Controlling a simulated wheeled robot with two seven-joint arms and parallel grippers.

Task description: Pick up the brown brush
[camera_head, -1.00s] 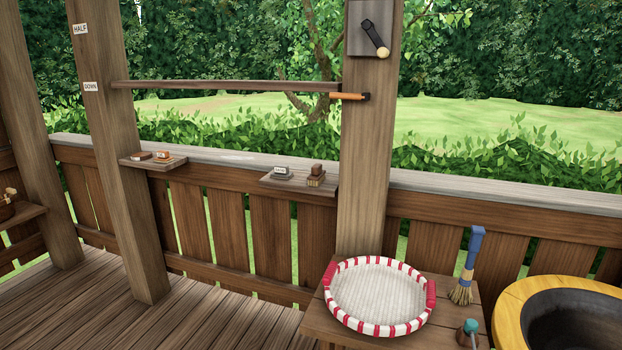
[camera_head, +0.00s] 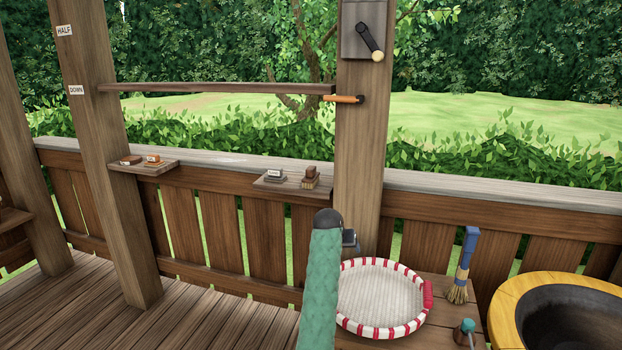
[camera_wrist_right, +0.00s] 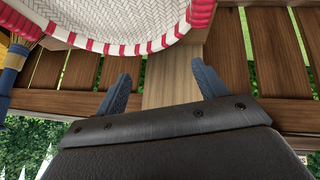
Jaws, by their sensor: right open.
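The brown brush (camera_head: 310,178), a small brown block with pale bristles underneath, stands on the right-hand small shelf (camera_head: 270,184) on the railing, beside a small grey labelled block. My right gripper (camera_head: 349,238) is mostly hidden behind my green arm, in front of the post and below and right of the brush, apart from it. In the right wrist view its two blue-grey fingers (camera_wrist_right: 163,82) are spread with nothing between them. The brush is not recognisable in the wrist view. My left gripper is not in view.
A red-and-white round tray (camera_head: 425,312) sits on the wooden side table. A blue-handled brush (camera_head: 468,250) stands by it, left of a yellow-rimmed pot (camera_head: 505,305). The thick post (camera_head: 358,150) rises just right of the brush's shelf. Another shelf (camera_head: 150,169) is further left.

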